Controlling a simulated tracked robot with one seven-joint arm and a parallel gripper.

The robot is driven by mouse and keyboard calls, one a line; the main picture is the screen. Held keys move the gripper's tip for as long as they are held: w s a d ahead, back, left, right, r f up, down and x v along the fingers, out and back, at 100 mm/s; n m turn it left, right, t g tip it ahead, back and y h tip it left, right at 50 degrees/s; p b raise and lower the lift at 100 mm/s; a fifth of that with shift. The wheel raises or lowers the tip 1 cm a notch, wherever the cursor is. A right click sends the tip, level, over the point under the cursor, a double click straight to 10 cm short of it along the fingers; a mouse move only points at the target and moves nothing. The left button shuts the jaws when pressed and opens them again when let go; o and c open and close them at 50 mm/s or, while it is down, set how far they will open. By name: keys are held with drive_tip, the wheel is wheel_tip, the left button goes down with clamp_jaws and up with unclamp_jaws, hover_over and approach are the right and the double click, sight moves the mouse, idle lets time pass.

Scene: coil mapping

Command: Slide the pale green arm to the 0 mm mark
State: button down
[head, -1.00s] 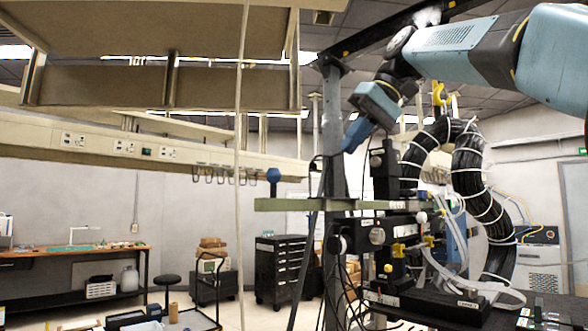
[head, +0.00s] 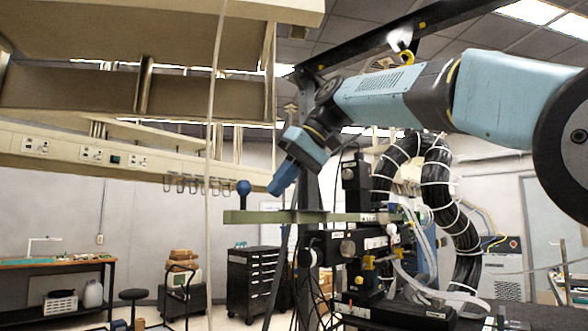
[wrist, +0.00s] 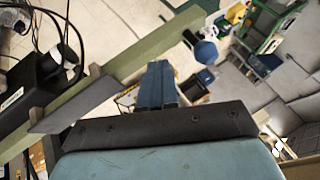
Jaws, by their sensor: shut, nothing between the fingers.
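The pale green arm (head: 270,217) is a long flat horizontal bar reaching left from the dark stage assembly in the head view. A blue ball knob (head: 243,187) stands upright near its left end. In the wrist view the pale green arm (wrist: 130,62) runs diagonally, with the blue ball knob (wrist: 205,52) near its far end. My gripper (head: 272,191) is shut and empty, to the right of the knob and just above the bar, apart from the knob. In the wrist view my gripper (wrist: 160,68) points toward the bar; contact cannot be told. No millimetre marks are legible.
The black stage assembly (head: 355,245) and a thick black cable loop (head: 465,230) stand right of the bar. A dark upright post rises behind my gripper. A thin pale vertical rod (head: 214,130) hangs left of the knob. Space left of the bar's end looks open.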

drive_tip(key=shift+s+a+r, duration=0.1)
drive_tip(key=shift+s+a, duration=0.35)
drive_tip(key=shift+a, duration=0.2)
drive_tip(key=shift+s+a, duration=0.45)
drive_tip(key=shift+a, duration=0.2)
drive_tip(key=shift+s+a, duration=0.65)
drive_tip(key=shift+s, duration=0.2)
drive_tip(key=shift+d, duration=0.1)
drive_tip(key=shift+w+d, duration=0.25)
approach(251, 193)
drive_tip(key=w+d+r, duration=0.2)
drive_tip(key=w+d, duration=0.1)
drive_tip(key=d, duration=0.2)
drive_tip(key=shift+a+r, duration=0.2)
